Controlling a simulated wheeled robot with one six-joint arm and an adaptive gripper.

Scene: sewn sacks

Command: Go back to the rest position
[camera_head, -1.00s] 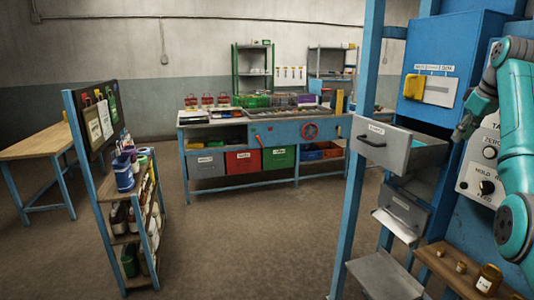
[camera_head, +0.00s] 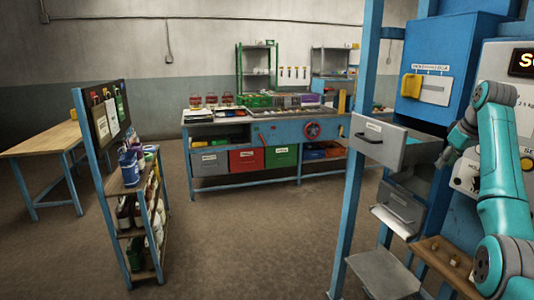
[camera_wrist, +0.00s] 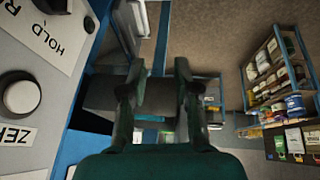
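My gripper (camera_wrist: 158,72) is open in the wrist view, its two dark fingers apart with nothing between them. In the head view my gripper (camera_head: 443,160) hangs at the end of my teal arm on the right, just right of an open grey drawer (camera_head: 370,141). I cannot tell from the head view whether it touches the drawer. The blue cabinet (camera_head: 455,60) stands behind it.
A control panel with a knob (camera_wrist: 20,93) is close to my gripper on the left of the wrist view. A blue post (camera_head: 356,150) stands left of the drawer. A wooden ledge (camera_head: 440,255) sits below my arm. A shelf rack (camera_head: 130,190) stands left; open floor (camera_head: 250,240) lies between.

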